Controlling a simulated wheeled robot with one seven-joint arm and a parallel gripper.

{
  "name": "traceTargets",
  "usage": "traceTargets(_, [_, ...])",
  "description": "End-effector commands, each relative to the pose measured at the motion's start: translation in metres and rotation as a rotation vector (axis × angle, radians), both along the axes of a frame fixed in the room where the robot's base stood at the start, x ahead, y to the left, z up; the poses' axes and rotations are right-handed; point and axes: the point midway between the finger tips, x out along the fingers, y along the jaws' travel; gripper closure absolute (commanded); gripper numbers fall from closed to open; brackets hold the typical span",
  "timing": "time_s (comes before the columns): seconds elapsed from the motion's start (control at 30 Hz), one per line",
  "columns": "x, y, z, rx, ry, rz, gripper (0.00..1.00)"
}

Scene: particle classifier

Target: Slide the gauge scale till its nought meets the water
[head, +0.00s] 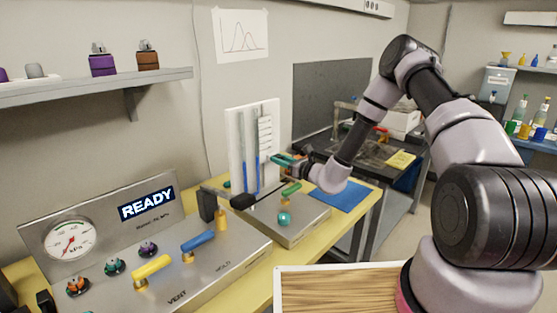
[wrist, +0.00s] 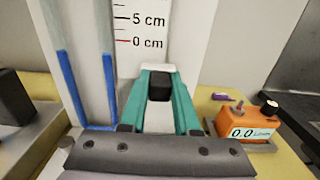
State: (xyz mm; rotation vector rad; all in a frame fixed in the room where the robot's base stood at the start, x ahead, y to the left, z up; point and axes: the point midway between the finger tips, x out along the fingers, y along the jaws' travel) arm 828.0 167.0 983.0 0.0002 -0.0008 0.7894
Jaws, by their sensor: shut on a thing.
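The gauge scale (head: 265,132) is a white strip on the upright white panel. In the wrist view the scale (wrist: 140,18) shows "5 cm" above a red-marked "0 cm". Left of it stand two glass tubes with blue water; the nearer tube's water (wrist: 109,85) and the other's (wrist: 72,85) have tops slightly below the nought line in this tilted view. My gripper (head: 284,161), with teal fingers, is at the scale's lower end. In the wrist view my gripper (wrist: 158,72) is shut on a dark knob (wrist: 160,88) below the nought.
An orange meter (wrist: 248,119) reading 0.0 stands right of the fingers. A metal console (head: 165,265) with dial, "READY" display and coloured levers fills the front left. A blue mat (head: 340,195) lies right of the gauge base (head: 300,225).

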Motion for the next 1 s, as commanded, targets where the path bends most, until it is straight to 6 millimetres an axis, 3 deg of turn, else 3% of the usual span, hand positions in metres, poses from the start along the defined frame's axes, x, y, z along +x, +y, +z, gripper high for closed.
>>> traceTargets(0.2, [-0.001,0.0,-0.02,-0.001,0.003,0.0,1.0])
traceTargets(0.4, [0.0,-0.001,-0.019,-0.001,0.001,-0.001,1.0])
traceTargets(0.43, [0.0,-0.001,-0.019,-0.001,0.001,-0.001,0.66])
traceTargets(0.5, [0.0,-0.001,-0.019,-0.001,0.001,-0.001,0.4])
traceTargets(0.83, [-0.001,-0.001,-0.018,-0.001,0.001,0.0,0.4])
traceTargets(1.0, [-0.013,-0.014,-0.019,-0.001,0.003,-0.002,0.4])
